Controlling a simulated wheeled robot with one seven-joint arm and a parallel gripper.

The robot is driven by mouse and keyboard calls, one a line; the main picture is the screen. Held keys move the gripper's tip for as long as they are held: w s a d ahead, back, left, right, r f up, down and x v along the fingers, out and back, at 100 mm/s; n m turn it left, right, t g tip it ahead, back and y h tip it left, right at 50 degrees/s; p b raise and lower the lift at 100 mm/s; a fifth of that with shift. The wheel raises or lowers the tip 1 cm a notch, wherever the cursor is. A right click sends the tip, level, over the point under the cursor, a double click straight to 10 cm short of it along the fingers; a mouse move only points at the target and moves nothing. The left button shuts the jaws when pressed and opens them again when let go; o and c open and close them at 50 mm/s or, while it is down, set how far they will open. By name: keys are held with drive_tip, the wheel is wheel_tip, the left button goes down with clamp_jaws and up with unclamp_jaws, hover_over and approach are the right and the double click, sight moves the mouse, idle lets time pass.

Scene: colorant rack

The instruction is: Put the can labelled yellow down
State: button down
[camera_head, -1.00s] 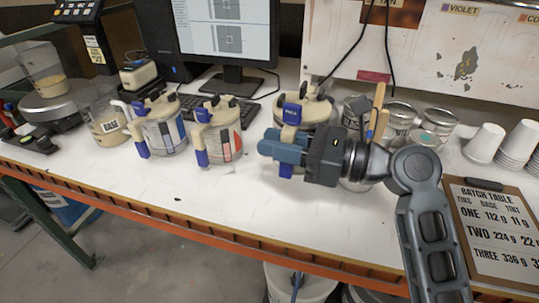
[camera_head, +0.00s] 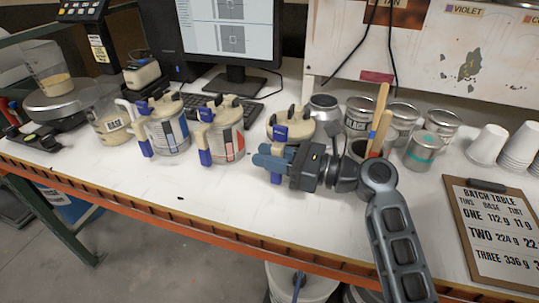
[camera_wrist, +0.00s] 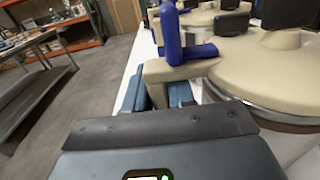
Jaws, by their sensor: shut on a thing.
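My gripper (camera_head: 270,162) is shut on the cream handle of a can with a cream lid (camera_head: 292,124), third in the row of lidded cans. The handle (camera_wrist: 165,70) with its blue lever is between the fingers in the wrist view, and the can's lid and metal rim fill the right side. The can looks upright. My gripper hides its front, so I cannot read a label or tell whether its base touches the bench.
Two similar cans (camera_head: 167,130) (camera_head: 224,130) stand to the left on the white bench (camera_head: 180,195). A tin with wooden sticks (camera_head: 380,120) and several metal tins are close on the right. A clipboard (camera_head: 494,235) lies at right. The bench front is clear.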

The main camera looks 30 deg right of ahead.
drive_tip(key=c, duration=1)
unclamp_jaws()
drive_tip(key=shift+f, duration=0.1)
drive_tip(key=shift+o, duration=0.2)
drive_tip(key=b+v, duration=0.1)
drive_tip(key=v, duration=1.1)
